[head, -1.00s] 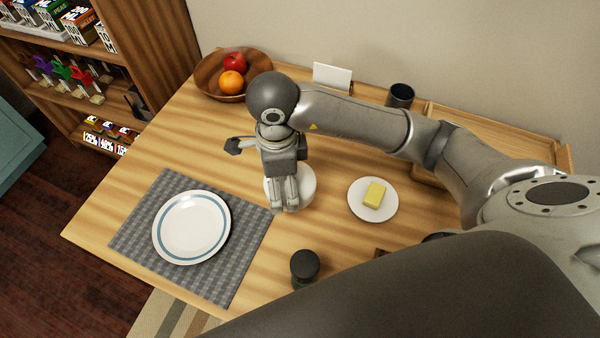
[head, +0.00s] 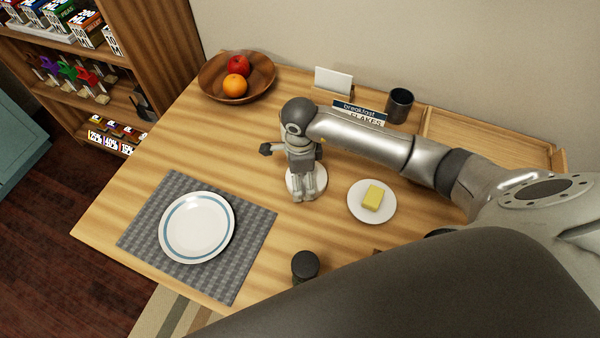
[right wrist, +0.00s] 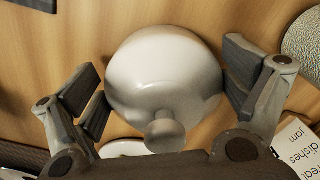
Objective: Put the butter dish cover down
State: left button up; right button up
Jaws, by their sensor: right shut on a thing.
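The butter dish cover (right wrist: 165,75) is a white dome with a round knob, between the two fingers of my right gripper in the right wrist view. My right gripper (head: 304,194) is shut on it, one finger on each side. In the head view the cover (head: 322,181) is mostly hidden behind the gripper, left of the butter plate. It is low over or on the bare wood; I cannot tell if it touches. A yellow butter block (head: 373,197) lies uncovered on a small white plate (head: 356,212). My left gripper is not in view.
A blue-rimmed plate (head: 198,228) on a grey placemat (head: 252,235) is at the left. A dark-lidded jar (head: 305,265) stands in front.

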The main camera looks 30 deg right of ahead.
jog(key=shift+f, duration=0.2)
jog(key=o, duration=0.7)
jog(key=shift+r, duration=0.1)
jog(key=shift+r, duration=0.15)
jog(key=shift+w+r, duration=0.1)
jog(key=shift+r, duration=0.25)
notch_tip(320, 180, up, 10)
jog(key=shift+f+b, duration=0.15)
jog(key=shift+b, duration=0.8)
jog(key=shift+r, duration=0.8)
